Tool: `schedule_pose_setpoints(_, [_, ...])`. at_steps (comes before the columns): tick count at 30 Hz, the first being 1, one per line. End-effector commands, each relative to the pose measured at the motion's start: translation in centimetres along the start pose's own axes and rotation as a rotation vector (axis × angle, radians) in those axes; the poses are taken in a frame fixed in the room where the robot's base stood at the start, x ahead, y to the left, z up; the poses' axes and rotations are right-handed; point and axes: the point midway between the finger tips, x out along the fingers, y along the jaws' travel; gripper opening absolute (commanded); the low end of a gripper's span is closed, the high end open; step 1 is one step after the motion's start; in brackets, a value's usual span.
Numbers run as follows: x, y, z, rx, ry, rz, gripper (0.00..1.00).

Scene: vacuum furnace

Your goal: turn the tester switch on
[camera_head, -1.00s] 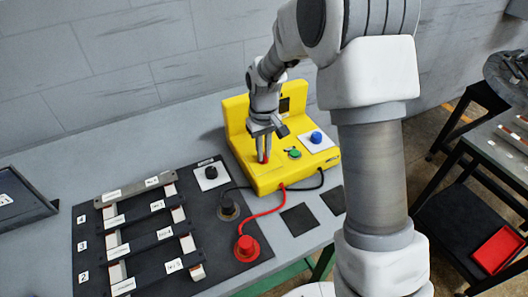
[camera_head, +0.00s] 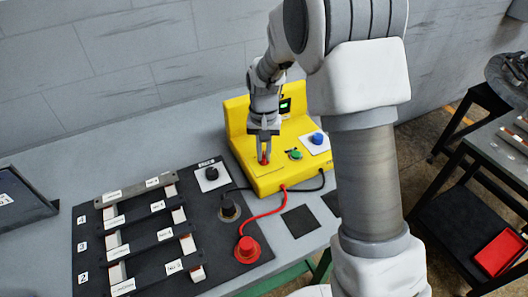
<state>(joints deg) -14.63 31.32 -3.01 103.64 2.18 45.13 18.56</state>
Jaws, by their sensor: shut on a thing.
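The yellow tester (camera_head: 273,180) stands on the grey table near the wall. Its small display (camera_head: 285,106) shows a green lit patch. My gripper (camera_head: 264,158) is over the tester's left front top, pointing down. Its fingers are shut on the red switch (camera_head: 264,161), which shows between and just under the fingertips. A green knob (camera_head: 295,154) sits to the right of the fingers. A blue knob (camera_head: 317,138) on a white plate is farther right.
A black mat (camera_head: 90,240) to the left bears labelled bars, a black knob (camera_head: 212,173) and a red round plug (camera_head: 247,248). Red and black leads run from the tester. A dark cart with a red tray (camera_head: 498,252) stands at right.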

Motion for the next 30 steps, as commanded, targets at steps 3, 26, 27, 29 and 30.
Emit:
schedule_pose_setpoints(3, [-0.1,0.0,-0.1,0.005,0.002,-0.001,0.0])
schedule_pose_setpoints(26, [-0.4,0.0,-0.1,0.002,0.001,-0.001,0.44])
schedule_pose_setpoints(27, [-0.8,0.0,-0.1,0.002,0.002,-0.001,0.44])
schedule_pose_setpoints(29, [-1.6,0.0,-0.1,0.002,0.004,-0.002,0.44])
schedule_pose_setpoints(30, [-2.4,0.0,-0.1,0.002,0.005,-0.002,0.44])
